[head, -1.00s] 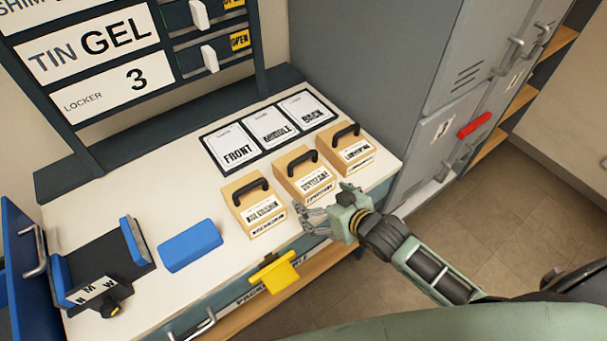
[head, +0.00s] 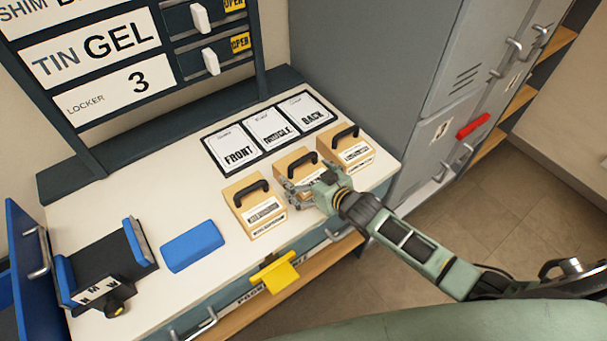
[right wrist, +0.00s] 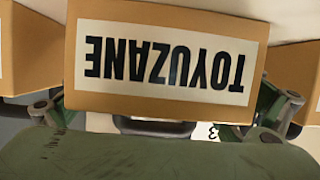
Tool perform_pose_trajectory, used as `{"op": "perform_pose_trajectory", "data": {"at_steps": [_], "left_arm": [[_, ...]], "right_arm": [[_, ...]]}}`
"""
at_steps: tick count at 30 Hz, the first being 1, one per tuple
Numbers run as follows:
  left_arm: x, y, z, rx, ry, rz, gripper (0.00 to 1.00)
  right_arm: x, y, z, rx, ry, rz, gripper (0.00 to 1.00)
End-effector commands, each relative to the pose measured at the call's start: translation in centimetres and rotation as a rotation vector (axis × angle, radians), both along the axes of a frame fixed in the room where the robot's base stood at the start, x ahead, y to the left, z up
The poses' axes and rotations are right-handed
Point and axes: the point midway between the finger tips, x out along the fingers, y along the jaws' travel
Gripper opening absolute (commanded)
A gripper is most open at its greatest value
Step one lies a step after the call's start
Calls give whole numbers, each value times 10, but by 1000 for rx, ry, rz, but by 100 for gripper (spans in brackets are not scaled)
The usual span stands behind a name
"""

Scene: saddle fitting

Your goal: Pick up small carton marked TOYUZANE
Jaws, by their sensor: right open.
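The small carton marked TOYUZANE (head: 293,161) is the middle one of three tan cartons on the white counter. Its black handle shows in the head view, while my right gripper covers most of its front and label. In the right wrist view the carton (right wrist: 165,55) fills the upper middle, its label upside down and readable. My right gripper (head: 302,190) is open, its fingers spread at the near side of this carton. In the wrist view the fingers show below and to both sides of the carton; contact cannot be told. My left gripper is not in view.
Similar cartons stand close on the left (head: 253,205) and right (head: 345,148). Behind them lies a card panel marked FRONT, MIDDLE and BACK (head: 268,132). A blue block (head: 192,246) and a black holder with blue ends (head: 105,265) are on the left. Grey lockers (head: 440,120) stand right.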

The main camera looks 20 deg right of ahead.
Motion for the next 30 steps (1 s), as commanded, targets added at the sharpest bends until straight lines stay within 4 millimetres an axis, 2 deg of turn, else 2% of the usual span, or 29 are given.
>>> {"op": "perform_pose_trajectory", "data": {"at_steps": [8,24,30], "left_arm": [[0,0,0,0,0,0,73],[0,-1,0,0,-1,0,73],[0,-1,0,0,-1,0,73]], "right_arm": [[3,1,-2,-1,0,0,100],[3,1,0,1,-2,0,56],[3,1,-1,1,-2,0,56]]}}
